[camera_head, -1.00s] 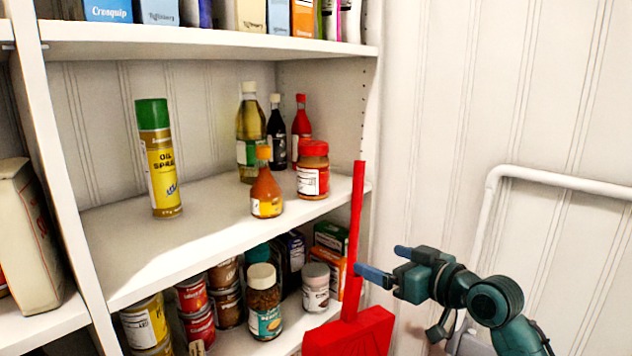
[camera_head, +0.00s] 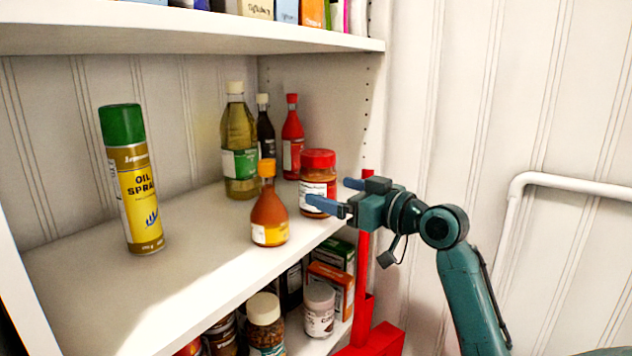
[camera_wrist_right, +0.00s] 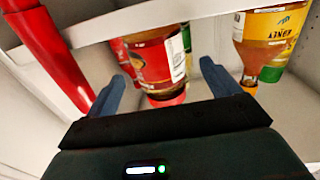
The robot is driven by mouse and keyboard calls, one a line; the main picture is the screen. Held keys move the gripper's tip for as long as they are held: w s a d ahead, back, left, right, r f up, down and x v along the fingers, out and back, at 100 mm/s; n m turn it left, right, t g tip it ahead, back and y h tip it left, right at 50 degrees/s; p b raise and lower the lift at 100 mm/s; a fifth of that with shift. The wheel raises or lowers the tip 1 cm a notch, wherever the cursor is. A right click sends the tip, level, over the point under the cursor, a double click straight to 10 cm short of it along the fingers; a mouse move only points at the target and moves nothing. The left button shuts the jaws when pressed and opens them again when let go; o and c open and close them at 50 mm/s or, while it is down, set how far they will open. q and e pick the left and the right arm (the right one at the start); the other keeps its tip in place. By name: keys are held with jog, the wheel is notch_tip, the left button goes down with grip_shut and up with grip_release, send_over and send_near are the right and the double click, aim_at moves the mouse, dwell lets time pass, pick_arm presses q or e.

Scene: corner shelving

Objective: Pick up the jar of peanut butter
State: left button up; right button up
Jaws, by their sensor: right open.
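The jar of peanut butter (camera_head: 317,172), with a red lid and a red and white label, stands upright on the middle shelf near its right end. My right gripper (camera_head: 329,193) is open at the shelf's right front edge, its blue fingers pointing at the jar. In the right wrist view, which looks upside down, the jar (camera_wrist_right: 155,62) appears between the two spread fingers. The gripper does not appear closed on it. One finger hides part of the jar's lower label in the head view. My left gripper is not in view.
Behind are an oil bottle (camera_head: 238,140), a dark bottle (camera_head: 265,135) and a red bottle (camera_head: 292,140). An oil spray can (camera_head: 132,185) stands left. A red dustpan (camera_head: 375,343) is below my arm.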

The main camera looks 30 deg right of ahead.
aim_at(311, 184)
jog(key=p+x, duration=0.2)
jog(key=x, duration=0.4)
jog(key=shift+d, duration=0.1)
jog(key=shift+w+f, duration=0.1)
jog(key=shift+w, duration=0.45)
jog(key=shift+c, duration=0.5)
